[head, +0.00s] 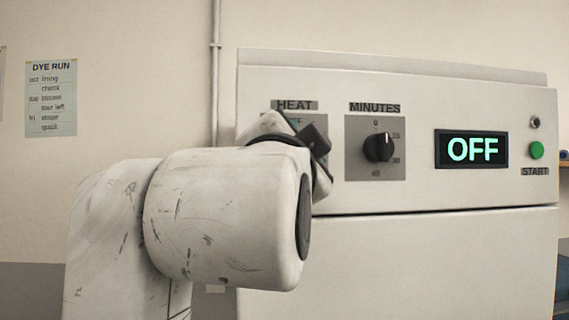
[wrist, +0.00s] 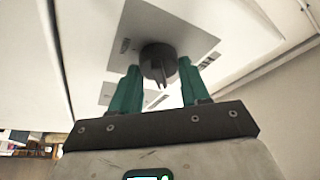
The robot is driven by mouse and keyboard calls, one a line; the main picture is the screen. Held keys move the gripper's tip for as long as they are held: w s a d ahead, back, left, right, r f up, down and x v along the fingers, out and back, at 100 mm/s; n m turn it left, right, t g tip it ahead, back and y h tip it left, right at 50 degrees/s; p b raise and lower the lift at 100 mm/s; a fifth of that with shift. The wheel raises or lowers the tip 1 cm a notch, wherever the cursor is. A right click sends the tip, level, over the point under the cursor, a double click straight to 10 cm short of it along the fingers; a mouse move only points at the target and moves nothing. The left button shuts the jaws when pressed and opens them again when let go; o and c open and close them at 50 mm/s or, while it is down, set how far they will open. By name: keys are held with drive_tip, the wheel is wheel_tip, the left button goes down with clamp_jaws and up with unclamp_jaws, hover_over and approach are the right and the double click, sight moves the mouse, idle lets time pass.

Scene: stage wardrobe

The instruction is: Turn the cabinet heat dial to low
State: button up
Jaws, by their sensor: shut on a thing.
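The heat dial (wrist: 158,58) is a dark round knob on a grey plate (wrist: 190,30) on the white cabinet's front panel. My gripper (wrist: 160,68) has two green fingers, one on each side of the knob, and is shut on it. The dial's setting cannot be read in either view.
Right of the heat dial is the MINUTES dial (head: 379,147), a black knob on its own grey plate. Further right are a display (head: 471,149) reading OFF and a green START button (head: 537,150). A DYE RUN sheet (head: 51,98) hangs on the left wall.

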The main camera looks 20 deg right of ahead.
drive_tip(key=shift+m+g, duration=0.3)
drive_tip(key=shift+m, duration=0.4)
drive_tip(key=shift+b, duration=0.3)
drive_tip(key=o, duration=1.1)
drive_tip(key=shift+c, duration=0.2)
drive_tip(key=shift+s+f, duration=0.1)
